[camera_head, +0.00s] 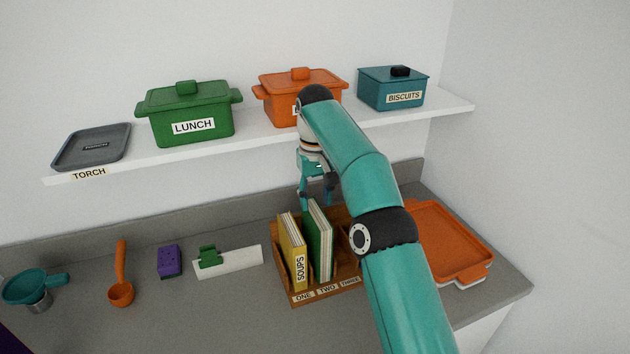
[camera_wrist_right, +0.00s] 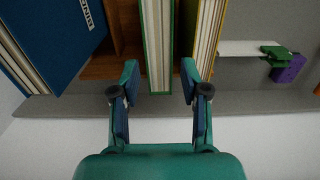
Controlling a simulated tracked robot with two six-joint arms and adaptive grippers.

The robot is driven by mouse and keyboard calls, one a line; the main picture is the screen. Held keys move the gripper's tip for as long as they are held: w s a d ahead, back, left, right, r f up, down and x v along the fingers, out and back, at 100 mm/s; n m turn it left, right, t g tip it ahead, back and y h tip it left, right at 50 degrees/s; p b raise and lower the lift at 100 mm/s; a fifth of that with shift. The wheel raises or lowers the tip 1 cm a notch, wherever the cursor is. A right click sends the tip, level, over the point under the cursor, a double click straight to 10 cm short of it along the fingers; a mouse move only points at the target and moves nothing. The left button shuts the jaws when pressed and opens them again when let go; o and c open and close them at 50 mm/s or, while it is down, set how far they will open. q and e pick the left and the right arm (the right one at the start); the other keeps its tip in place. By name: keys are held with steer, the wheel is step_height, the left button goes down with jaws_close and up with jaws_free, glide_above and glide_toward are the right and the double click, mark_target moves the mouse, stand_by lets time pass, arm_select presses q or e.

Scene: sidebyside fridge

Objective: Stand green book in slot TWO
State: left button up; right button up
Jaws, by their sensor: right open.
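The green book (camera_head: 320,242) stands upright in the wooden rack (camera_head: 326,295), in the compartment above the TWO label. My right gripper (camera_head: 317,198) is open just above and behind the book's far top end. In the right wrist view, the green book (camera_wrist_right: 158,50) shows between the two open fingers (camera_wrist_right: 159,85), with a gap on each side. The yellow SOUPS book (camera_head: 294,255) stands to its left in slot ONE. A blue book (camera_wrist_right: 55,40) shows on the other side in the wrist view; my arm hides it in the head view. My left gripper is not in view.
An orange tray (camera_head: 448,240) lies right of the rack. A white board with a green clip (camera_head: 228,261), a purple sponge (camera_head: 169,261), an orange ladle (camera_head: 121,290) and a teal strainer (camera_head: 35,287) lie left. A shelf (camera_head: 250,139) with lidded pots runs behind my arm.

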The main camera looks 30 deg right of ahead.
steer(key=shift+r+b, duration=0.3)
steer(key=shift+r, duration=0.25)
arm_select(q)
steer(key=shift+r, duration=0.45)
arm_select(e)
steer(key=shift+r, duration=0.55)
steer(key=shift+s+r, duration=0.1)
